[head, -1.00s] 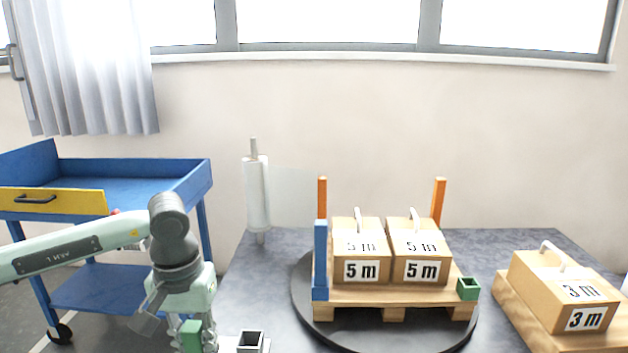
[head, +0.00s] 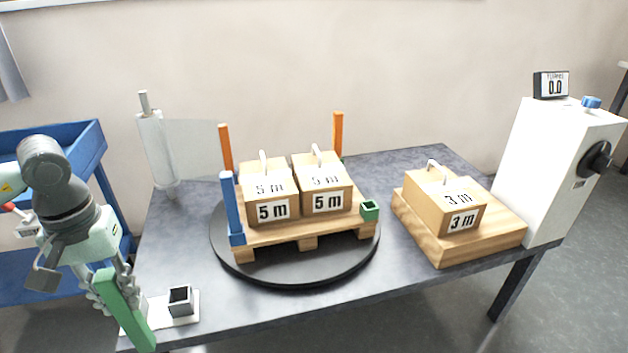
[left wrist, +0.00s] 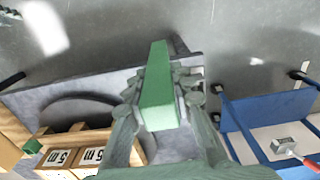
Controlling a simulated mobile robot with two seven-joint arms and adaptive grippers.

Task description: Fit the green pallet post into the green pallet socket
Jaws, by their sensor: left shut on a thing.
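My left gripper (head: 108,290) is shut on the green pallet post (head: 126,310), at the table's front left corner. In the left wrist view the post (left wrist: 158,92) sits between the fingers of the gripper (left wrist: 160,90). The green pallet socket (head: 369,210) is an open square cup at the front right corner of the wooden pallet (head: 280,231), well to the right of the post. The socket is empty and also shows in the left wrist view (left wrist: 32,147). Two orange posts and one blue post stand at the other corners. My right gripper is out of view.
The pallet rests on a black round turntable (head: 290,280) and carries two "5 m" boxes (head: 270,209). A holder with a square cup (head: 181,301) stands near the post. A "3 m" box (head: 446,206) on a wooden base and a white machine (head: 553,165) are right.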

